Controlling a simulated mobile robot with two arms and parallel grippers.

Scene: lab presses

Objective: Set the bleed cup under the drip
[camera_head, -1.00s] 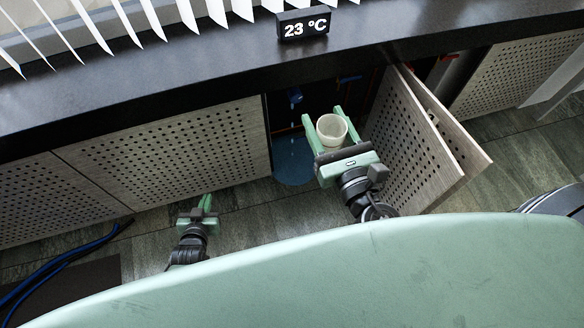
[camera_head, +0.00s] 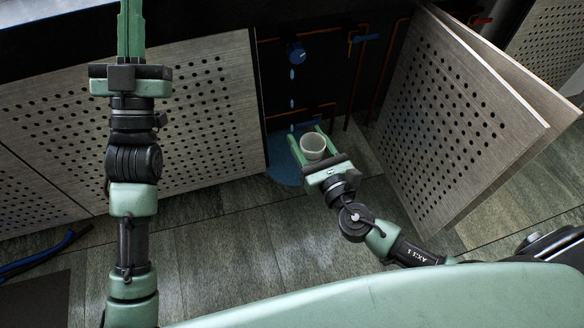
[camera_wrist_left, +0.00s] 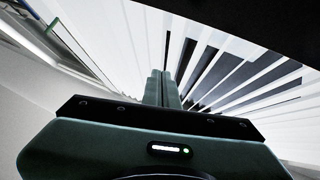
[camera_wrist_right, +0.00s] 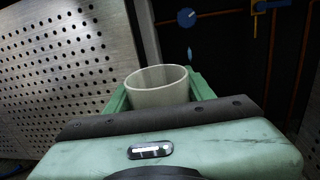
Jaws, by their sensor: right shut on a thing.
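The bleed cup (camera_head: 313,147), a pale open cup, stands upright in my right gripper (camera_head: 306,134), which is shut on it low in the cabinet opening. It also shows in the right wrist view (camera_wrist_right: 157,92), between the green fingers. A blue valve (camera_head: 297,52) sheds blue drops (camera_head: 292,74) above. In the head view the drops fall left of the cup; in the right wrist view they show beyond its right rim. I cannot tell the exact depth between them. My left gripper (camera_head: 131,30) is raised, fingers together, empty.
A blue puddle (camera_head: 284,172) lies on the floor by the opening. Perforated doors (camera_head: 450,120) swing out on the right; a perforated panel (camera_head: 200,105) closes the left. Copper pipes (camera_head: 362,75) run inside the cabinet. Blue hoses (camera_head: 45,252) lie at far left.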

